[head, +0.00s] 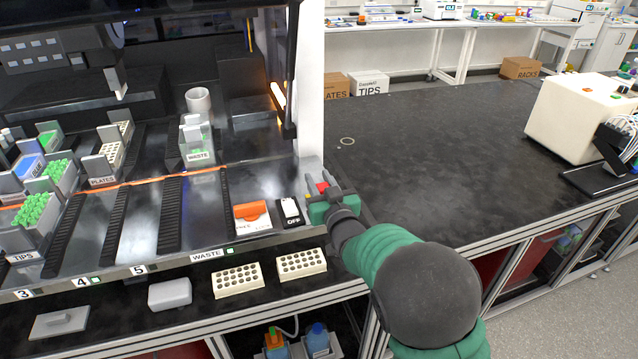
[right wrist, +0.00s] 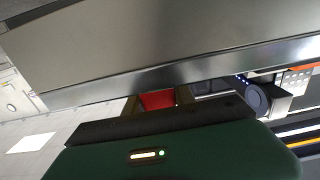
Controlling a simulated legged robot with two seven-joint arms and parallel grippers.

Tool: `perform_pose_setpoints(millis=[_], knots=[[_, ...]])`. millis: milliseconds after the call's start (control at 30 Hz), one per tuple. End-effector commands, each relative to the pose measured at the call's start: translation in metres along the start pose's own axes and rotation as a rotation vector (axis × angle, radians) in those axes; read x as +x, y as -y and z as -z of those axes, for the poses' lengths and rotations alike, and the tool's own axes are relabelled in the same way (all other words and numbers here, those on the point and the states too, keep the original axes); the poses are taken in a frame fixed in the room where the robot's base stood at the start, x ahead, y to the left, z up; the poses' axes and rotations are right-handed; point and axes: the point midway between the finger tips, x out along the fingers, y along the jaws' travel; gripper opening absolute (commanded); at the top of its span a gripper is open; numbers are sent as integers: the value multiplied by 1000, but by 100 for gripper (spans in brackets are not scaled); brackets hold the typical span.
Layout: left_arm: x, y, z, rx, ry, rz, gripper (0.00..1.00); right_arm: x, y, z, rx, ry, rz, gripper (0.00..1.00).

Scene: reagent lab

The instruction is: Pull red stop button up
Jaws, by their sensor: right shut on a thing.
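The red stop button (head: 322,187) is at the right end of the machine's front edge, at the foot of its white post. My right gripper (head: 325,192) is around it, and only a little red shows between the fingers. In the right wrist view the red button (right wrist: 158,100) sits between the two fingertips (right wrist: 156,103), close against the grey metal panel. The right gripper is shut on it. Whether the button is up or down cannot be told. My left gripper is not in view.
An OFF switch (head: 290,212) and an orange-topped piece (head: 250,211) lie just left of my right gripper. The white post (head: 311,90) rises close behind it. Two tube racks (head: 302,264) stand below the front edge. The dark bench (head: 430,140) to the right is mostly clear.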

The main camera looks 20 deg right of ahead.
Motion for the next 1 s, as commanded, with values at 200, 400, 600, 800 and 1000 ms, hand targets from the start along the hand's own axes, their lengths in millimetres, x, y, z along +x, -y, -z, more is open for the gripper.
perform_pose_setpoints(millis=[200,400,600,800,1000], knots=[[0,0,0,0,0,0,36,1,0,6,0,-14,0,36],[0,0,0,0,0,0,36,1,0,4,0,-11,0,53],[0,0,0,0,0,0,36,1,0,4,1,-9,0,53],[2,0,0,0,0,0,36,-22,-1,3,3,-8,-1,53],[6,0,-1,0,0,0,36,-79,-1,2,3,-9,-1,53]])
